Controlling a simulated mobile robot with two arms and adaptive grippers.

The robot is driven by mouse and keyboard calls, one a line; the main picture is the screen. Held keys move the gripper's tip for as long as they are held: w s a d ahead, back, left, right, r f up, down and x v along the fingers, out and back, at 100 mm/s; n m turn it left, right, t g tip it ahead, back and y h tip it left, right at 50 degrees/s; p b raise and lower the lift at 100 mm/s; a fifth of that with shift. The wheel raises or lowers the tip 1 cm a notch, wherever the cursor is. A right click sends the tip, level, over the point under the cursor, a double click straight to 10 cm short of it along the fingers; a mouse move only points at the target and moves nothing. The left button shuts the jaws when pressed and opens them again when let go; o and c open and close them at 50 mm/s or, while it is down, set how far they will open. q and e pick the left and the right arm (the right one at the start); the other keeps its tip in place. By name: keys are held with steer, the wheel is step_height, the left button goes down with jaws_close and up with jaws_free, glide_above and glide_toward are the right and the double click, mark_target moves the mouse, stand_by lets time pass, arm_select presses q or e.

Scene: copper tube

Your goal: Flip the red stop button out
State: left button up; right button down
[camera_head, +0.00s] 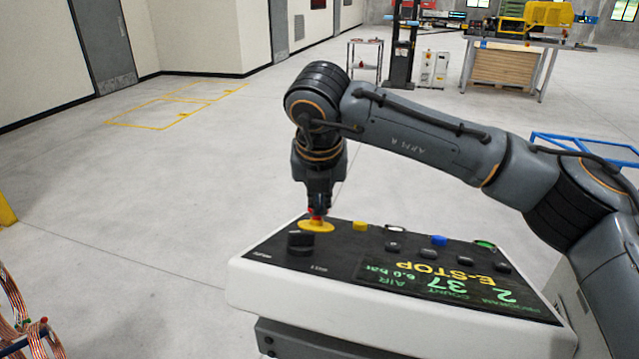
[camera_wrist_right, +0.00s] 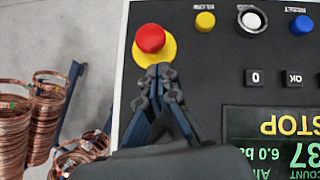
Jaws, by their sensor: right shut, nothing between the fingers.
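The red stop button (camera_wrist_right: 150,38) sits on a round yellow base (camera_wrist_right: 167,49) at the edge of the black control panel (camera_wrist_right: 205,75). In the head view the yellow base (camera_head: 316,226) shows at the panel's far left, with a little red of the button above it. My right gripper (camera_head: 318,206) points down right over the button. In the wrist view the right gripper (camera_wrist_right: 158,74) is shut and empty, its fingertips over the near edge of the yellow base, close to the button. I cannot tell whether they touch it. My left gripper is not in view.
A black knob (camera_head: 300,241) stands near the yellow base. Yellow (camera_head: 360,226), white and blue (camera_head: 439,240) buttons and several black keys line the panel. The display (camera_head: 437,278) reads E-STOP. Copper coils (camera_wrist_right: 42,112) stand beside the panel.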

mark_target(320, 226)
steer(key=p+x, duration=0.1)
steer(key=x, duration=0.2)
steer(key=shift+w+f, duration=0.15)
steer(key=shift+f, duration=0.15)
steer(key=shift+w+f, duration=0.1)
steer(key=shift+f, duration=0.3)
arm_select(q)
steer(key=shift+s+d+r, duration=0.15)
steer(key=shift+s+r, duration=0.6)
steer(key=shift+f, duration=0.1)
